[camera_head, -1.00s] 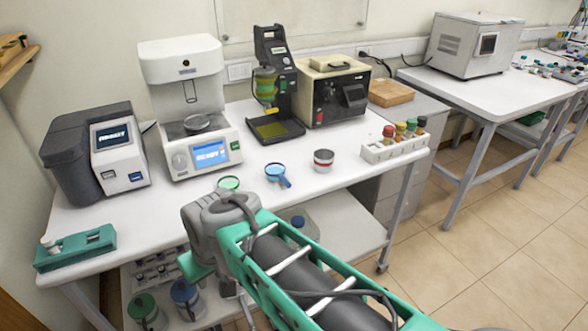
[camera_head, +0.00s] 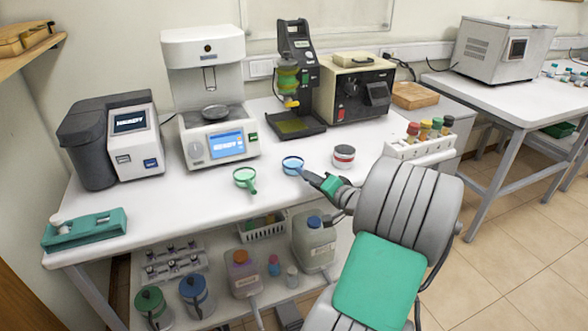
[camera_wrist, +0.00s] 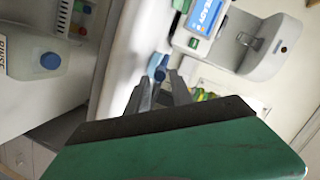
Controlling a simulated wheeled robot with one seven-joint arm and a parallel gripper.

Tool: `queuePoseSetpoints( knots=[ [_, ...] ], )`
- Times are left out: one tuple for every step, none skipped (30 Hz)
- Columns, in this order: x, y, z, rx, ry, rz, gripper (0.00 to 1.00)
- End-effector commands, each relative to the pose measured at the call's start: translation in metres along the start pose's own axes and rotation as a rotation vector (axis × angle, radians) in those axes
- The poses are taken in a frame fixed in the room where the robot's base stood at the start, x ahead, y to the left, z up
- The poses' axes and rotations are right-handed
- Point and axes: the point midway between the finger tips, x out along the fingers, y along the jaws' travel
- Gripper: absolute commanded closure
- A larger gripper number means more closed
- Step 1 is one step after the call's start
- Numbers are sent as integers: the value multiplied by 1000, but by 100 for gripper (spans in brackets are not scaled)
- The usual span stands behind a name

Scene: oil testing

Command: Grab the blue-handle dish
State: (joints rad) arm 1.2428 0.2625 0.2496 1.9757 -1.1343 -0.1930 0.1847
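The blue-handle dish (camera_head: 292,163) lies on the white table in front of the balance-like machine, its handle pointing toward my gripper. In the wrist view its blue handle (camera_wrist: 157,68) shows just beyond and between my fingertips. My gripper (camera_head: 312,179) is low over the table's front edge, close to the handle. In the wrist view the two fingers (camera_wrist: 160,88) stand apart with nothing held between them. I cannot tell whether a finger touches the handle.
A green-handle dish (camera_head: 245,178) lies just left of the blue one. Behind are the white machine (camera_head: 228,143) and a black stand (camera_head: 297,120).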

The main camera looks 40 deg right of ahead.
Motion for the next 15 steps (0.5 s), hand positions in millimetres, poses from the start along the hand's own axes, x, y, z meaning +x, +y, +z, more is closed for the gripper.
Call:
queuePoseSetpoints(
  knots=[
    [10,-3,2,1,-6,-2,73],
    [16,-3,3,1,-6,-2,73],
    [22,-3,2,0,-4,-2,73],
    [26,-2,2,-1,-5,-2,73],
    [29,-2,2,-1,-4,0,73],
    [32,-2,2,-1,-3,0,73],
    [33,-1,2,-1,-2,0,73],
    [33,-1,2,-1,-2,1,73],
    [33,-1,2,-1,-1,1,73],
    [33,-1,2,-1,-1,1,73],
    [33,-1,2,-1,-1,1,73],
    [33,-1,2,-1,-1,1,73],
    [33,-1,2,-1,-1,1,75],
    [33,-1,2,-1,-1,1,77],
    [33,-1,2,-1,-2,1,80]
  ],
)
